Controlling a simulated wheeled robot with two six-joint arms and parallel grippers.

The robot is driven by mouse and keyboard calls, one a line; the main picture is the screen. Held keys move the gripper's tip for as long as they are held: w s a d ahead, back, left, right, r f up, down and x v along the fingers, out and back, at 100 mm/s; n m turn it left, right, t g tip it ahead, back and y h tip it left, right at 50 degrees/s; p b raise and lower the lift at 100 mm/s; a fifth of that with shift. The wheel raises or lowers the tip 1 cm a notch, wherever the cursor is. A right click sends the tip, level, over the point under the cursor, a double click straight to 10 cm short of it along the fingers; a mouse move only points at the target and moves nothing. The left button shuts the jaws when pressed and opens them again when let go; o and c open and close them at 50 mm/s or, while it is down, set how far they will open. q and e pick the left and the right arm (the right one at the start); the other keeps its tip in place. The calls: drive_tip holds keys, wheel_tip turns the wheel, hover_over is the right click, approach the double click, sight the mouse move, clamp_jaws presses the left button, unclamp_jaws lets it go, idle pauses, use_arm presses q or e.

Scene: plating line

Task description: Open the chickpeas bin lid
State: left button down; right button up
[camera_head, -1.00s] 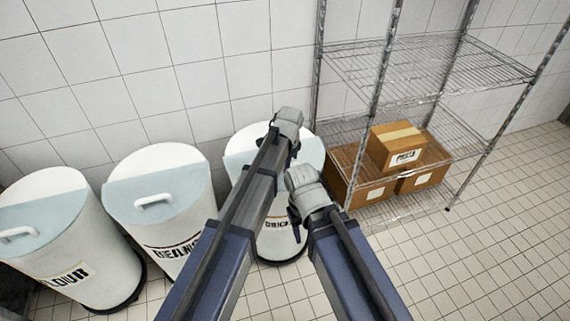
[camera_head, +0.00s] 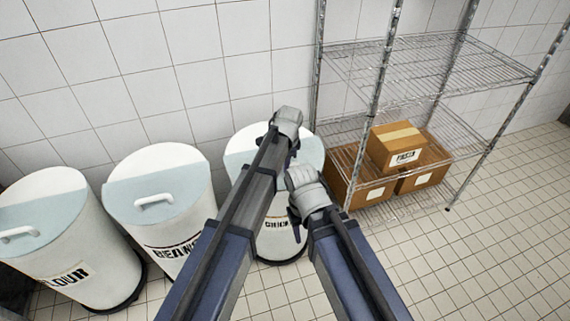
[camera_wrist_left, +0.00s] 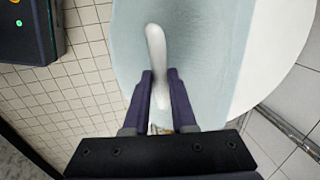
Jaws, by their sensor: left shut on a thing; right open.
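The chickpeas bin (camera_head: 284,243) is a white drum with a partly covered label starting "CHICK". Its pale blue lid (camera_head: 312,151) lies flat on top, largely behind my arms. In the left wrist view the lid (camera_wrist_left: 205,50) fills the middle, with a white bar handle (camera_wrist_left: 155,42). My left gripper (camera_wrist_left: 160,80) is shut on this handle, one finger on each side. In the head view my left gripper (camera_head: 288,135) is over the lid, its fingertips hidden. My right gripper (camera_head: 295,215) is open and empty in front of the bin, lower than the left.
The beans bin (camera_head: 185,235) and flour bin (camera_head: 95,255), both lidded, stand to the left. A wire shelf (camera_head: 425,70) stands close on the right, with cardboard boxes (camera_head: 398,145) low down. A tiled wall is behind; floor at the right is clear.

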use_arm(q)
drive_tip(key=w+a, duration=0.1)
drive_tip(key=w, duration=0.4)
drive_tip(key=w+a, duration=0.2)
drive_tip(key=w, duration=0.2)
drive_tip(key=w+a, duration=0.1)
drive_tip(key=w, duration=0.4)
drive_tip(key=shift+w+a, duration=0.35)
drive_tip(key=c, duration=0.7)
unclamp_jaws()
drive_tip(key=shift+c, duration=0.2)
drive_tip(key=shift+r, duration=0.15)
wheel_tip(320, 180, up, 7)
drive_tip(key=s+p, duration=0.1)
drive_tip(key=p, duration=0.6)
drive_tip(key=shift+s+d+r+p, duration=0.2)
drive_tip(key=shift+s+d+p, duration=0.05)
drive_tip(key=shift+s+p, duration=0.1)
drive_tip(key=shift+w, duration=0.1)
